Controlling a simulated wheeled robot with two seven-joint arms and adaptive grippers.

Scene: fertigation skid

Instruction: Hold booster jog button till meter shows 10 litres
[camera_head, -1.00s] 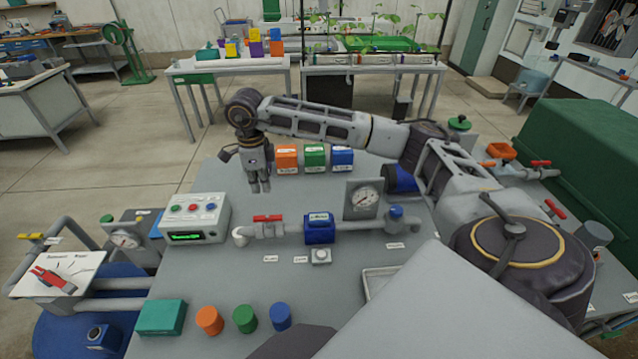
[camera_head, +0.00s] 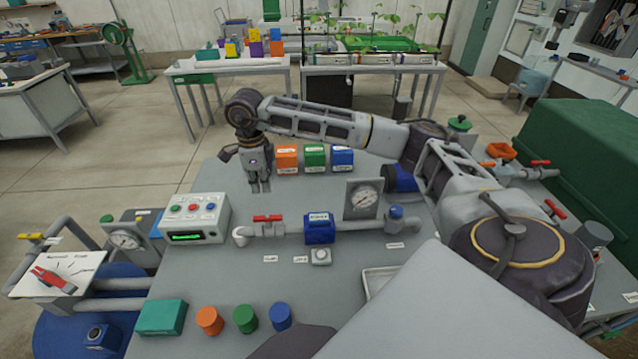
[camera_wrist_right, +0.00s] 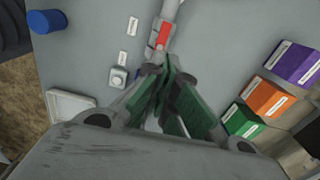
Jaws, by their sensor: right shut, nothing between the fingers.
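My right gripper (camera_head: 260,187) hangs fingers-down over the bench, behind the control box and left of the orange box. Its fingers are together and empty; in the right wrist view the gripper (camera_wrist_right: 165,75) also shows shut. A small pale push button (camera_head: 320,257) sits on the bench in front of the blue meter (camera_head: 319,229); the button also shows in the right wrist view (camera_wrist_right: 118,76), apart from the fingers. Which button is the booster jog I cannot tell. The control box (camera_head: 194,219) has red, green and blue buttons and a lit green display, too small to read. My left gripper is out of view.
Orange (camera_head: 287,158), green (camera_head: 315,156) and blue (camera_head: 343,159) boxes line the back. Several coloured items stand along the front edge. Bare bench lies between gripper and pipe.

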